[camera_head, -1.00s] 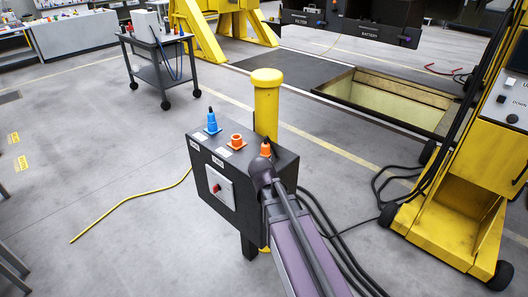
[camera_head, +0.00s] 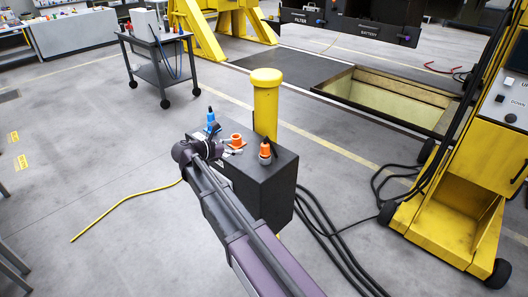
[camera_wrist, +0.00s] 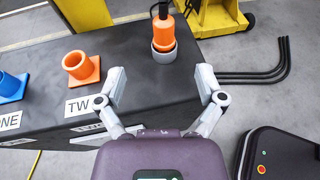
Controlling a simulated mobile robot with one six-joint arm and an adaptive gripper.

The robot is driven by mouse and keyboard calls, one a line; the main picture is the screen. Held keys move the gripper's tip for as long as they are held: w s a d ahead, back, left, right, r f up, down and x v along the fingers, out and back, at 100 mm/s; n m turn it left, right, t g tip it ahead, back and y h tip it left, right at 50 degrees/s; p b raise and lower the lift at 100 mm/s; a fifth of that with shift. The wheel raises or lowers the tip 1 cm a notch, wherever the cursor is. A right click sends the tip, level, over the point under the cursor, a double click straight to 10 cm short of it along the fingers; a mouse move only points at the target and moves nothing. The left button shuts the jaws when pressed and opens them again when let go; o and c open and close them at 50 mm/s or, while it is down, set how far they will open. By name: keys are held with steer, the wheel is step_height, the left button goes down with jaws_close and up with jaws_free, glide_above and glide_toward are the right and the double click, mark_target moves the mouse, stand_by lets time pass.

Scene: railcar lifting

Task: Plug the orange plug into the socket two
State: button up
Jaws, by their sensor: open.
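The orange plug (camera_head: 265,149) stands upright in a pale grey ring holder at the right of the black box's top. It also shows in the wrist view (camera_wrist: 164,32), with a dark cable rising from it. An empty orange socket (camera_head: 236,141) is left of it, beside a partly hidden label reading "TW" in the wrist view (camera_wrist: 81,67). My gripper (camera_wrist: 161,73) is open and empty. Its fingers are spread, with the plug ahead of and between them, apart from it. In the head view my gripper (camera_head: 234,151) is left of the plug, low over the box.
A yellow post (camera_head: 266,100) stands behind the box (camera_head: 270,195). Black cables and a yellow machine (camera_head: 455,200) are to the right.

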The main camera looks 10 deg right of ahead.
stand_by(0.3)
steer(key=b, duration=0.3)
glide_toward(264, 144)
steer(key=shift+w+x, duration=0.25)
steer(key=shift+x, duration=2.5)
steer(key=shift+a, duration=0.15)
steer(key=shift+s+b+x, duration=0.1)
steer(key=shift+b+x, duration=0.2)
steer(key=shift+x, duration=1)
steer(key=shift+s+b+x, duration=0.15)
steer(key=shift+b+x, duration=0.15)
steer(key=shift+x, duration=1)
jaws_close()
